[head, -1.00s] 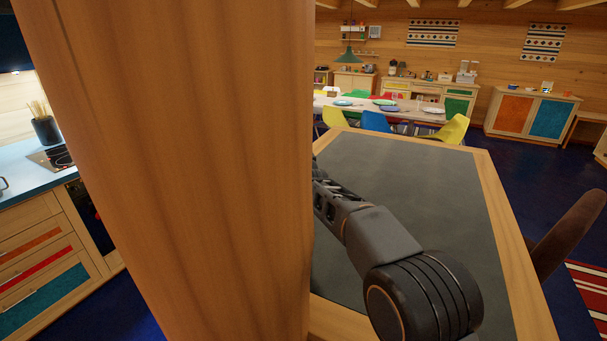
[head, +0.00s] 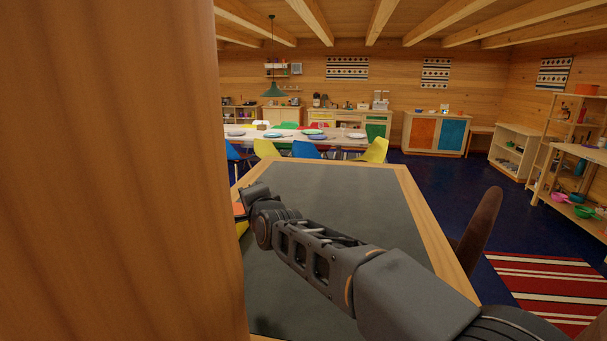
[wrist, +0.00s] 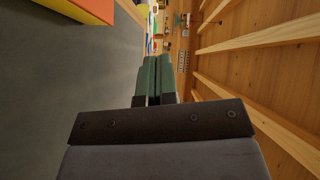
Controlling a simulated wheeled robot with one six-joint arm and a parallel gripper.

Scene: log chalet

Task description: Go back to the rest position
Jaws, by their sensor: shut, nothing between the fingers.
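My gripper (wrist: 153,80) shows in the wrist view with its two green fingers side by side, shut and empty. In the head view my arm stretches from the lower right to the left over a dark grey table top with a wooden rim (head: 427,205). The arm's far end is near the wooden post, and the fingers cannot be made out there.
A wide wooden post (head: 110,170) fills the left of the head view, close by. An orange and yellow object (wrist: 85,8) lies on the table. A brown chair back (head: 481,232) stands at the right. Blue floor (head: 437,184) is open beyond.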

